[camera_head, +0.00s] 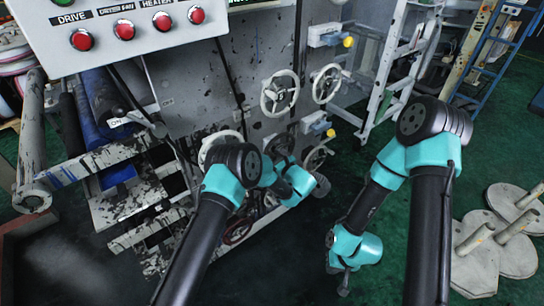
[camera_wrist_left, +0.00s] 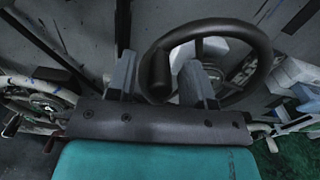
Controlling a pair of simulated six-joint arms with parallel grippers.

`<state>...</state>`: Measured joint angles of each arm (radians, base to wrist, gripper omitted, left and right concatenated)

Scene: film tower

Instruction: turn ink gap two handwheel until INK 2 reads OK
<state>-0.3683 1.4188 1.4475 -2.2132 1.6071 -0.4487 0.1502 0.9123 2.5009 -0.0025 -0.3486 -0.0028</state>
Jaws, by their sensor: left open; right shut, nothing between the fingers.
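A dark handwheel (camera_wrist_left: 245,45) fills the upper middle of the left wrist view. Its stubby handle (camera_wrist_left: 160,77) stands between the two fingers of my open left gripper (camera_wrist_left: 160,68). I cannot tell whether either finger touches it. In the head view my left wrist is at the lower right handwheel (camera_head: 319,153) on the machine's side and partly covers it. My right gripper (camera_head: 343,285) is shut and empty, hanging low over the dark floor. No label naming the wheels and no INK 2 reading can be made out.
Other pale handwheels are at the upper middle (camera_head: 280,93), upper right (camera_head: 327,83) and lower left (camera_head: 220,143) of the panel. A control box (camera_head: 130,38) with red buttons overhangs at upper left. Round grey weights (camera_head: 480,270) with posts lie on the green floor at right.

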